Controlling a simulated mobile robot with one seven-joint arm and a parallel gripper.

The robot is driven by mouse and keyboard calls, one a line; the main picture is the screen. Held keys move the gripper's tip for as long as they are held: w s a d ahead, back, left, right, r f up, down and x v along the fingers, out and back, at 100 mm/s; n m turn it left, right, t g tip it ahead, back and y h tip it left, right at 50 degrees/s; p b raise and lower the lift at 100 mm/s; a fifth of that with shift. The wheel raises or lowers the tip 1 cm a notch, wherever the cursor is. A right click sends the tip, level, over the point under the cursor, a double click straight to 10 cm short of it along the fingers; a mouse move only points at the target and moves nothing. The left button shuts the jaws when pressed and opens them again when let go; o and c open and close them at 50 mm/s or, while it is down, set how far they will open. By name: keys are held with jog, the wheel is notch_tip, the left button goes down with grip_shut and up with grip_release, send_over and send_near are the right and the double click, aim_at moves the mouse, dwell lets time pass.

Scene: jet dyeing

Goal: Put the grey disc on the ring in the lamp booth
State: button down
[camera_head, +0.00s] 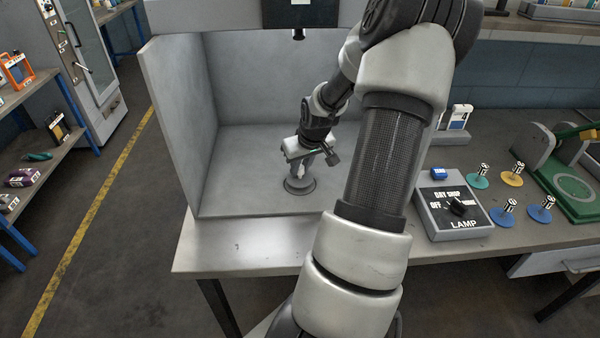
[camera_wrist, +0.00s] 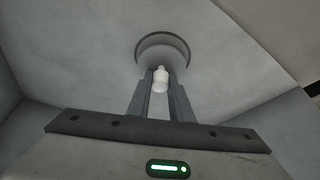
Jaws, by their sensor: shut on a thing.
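The grey disc (camera_head: 299,187) is inside the lamp booth (camera_head: 262,140), low over or on its floor. My gripper (camera_head: 301,167) is above it, shut on the pale upright knob of the disc. In the wrist view the pale knob (camera_wrist: 160,78) stands between the two fingers (camera_wrist: 161,98), with the round grey disc (camera_wrist: 162,40) beyond it. The ring cannot be clearly told apart from the disc; it may be hidden under it. I cannot tell whether the disc touches the ring or the floor.
Right of my arm are a lamp switch box (camera_head: 455,225) and several coloured discs with labelled knobs, including a green one (camera_head: 478,182) and a yellow one (camera_head: 512,180). The booth floor around the disc is clear.

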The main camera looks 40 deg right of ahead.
jog(key=shift+f, duration=0.85)
jog(key=shift+f, duration=0.15)
jog(key=c, duration=1.6)
grip_release()
jog(key=shift+r, duration=0.4)
jog(key=p+v, duration=0.2)
jog(key=v, duration=0.9)
jog(key=shift+s+r, duration=0.1)
jog(key=shift+r, duration=0.15)
